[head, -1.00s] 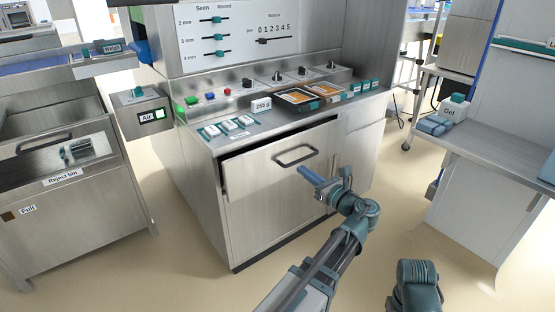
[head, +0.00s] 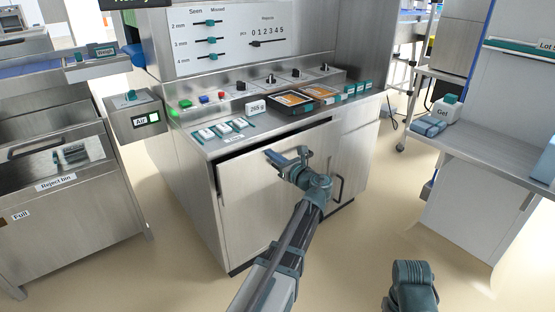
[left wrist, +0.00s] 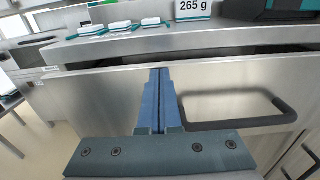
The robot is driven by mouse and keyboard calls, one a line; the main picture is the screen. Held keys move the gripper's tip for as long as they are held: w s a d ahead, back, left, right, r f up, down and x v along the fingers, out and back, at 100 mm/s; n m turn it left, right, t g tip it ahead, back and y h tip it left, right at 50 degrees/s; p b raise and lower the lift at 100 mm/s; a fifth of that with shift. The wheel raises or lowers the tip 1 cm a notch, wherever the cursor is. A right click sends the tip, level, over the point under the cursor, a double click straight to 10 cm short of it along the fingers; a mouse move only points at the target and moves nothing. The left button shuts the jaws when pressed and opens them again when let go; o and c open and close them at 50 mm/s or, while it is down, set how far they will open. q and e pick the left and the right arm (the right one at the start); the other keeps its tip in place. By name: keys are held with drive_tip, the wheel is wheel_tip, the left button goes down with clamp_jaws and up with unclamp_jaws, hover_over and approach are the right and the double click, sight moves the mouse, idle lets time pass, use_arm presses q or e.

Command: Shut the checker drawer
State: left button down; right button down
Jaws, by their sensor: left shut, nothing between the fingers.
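The checker drawer (head: 245,200) is the wide steel front under the counter of the checker. It stands out a little, with a dark gap between its top edge and the counter. In the left wrist view, the drawer front (left wrist: 100,95) fills the middle, and its dark bar handle (left wrist: 235,123) is right of my fingers. My left gripper (head: 270,155) is shut and empty, its fingers at the upper part of the drawer front. The fingertips (left wrist: 159,72) show near the top edge; I cannot tell if they touch.
The counter holds white packs on teal trays (head: 223,127), a 265 g display (head: 255,107) and dark trays with orange contents (head: 292,100). A reject bin (head: 75,215) stands left, a side bench (head: 480,150) right. Floor between is clear.

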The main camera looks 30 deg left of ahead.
sight(264, 148)
use_arm(q)
drive_tip(key=shift+w+a, duration=0.1)
drive_tip(key=shift+a, duration=0.05)
drive_tip(key=x, duration=0.4)
drive_tip(key=shift+w+a, duration=0.15)
drive_tip(key=shift+a, duration=0.15)
use_arm(e)
drive_tip(key=shift+d, duration=0.15)
use_arm(q)
drive_tip(key=shift+r, duration=0.1)
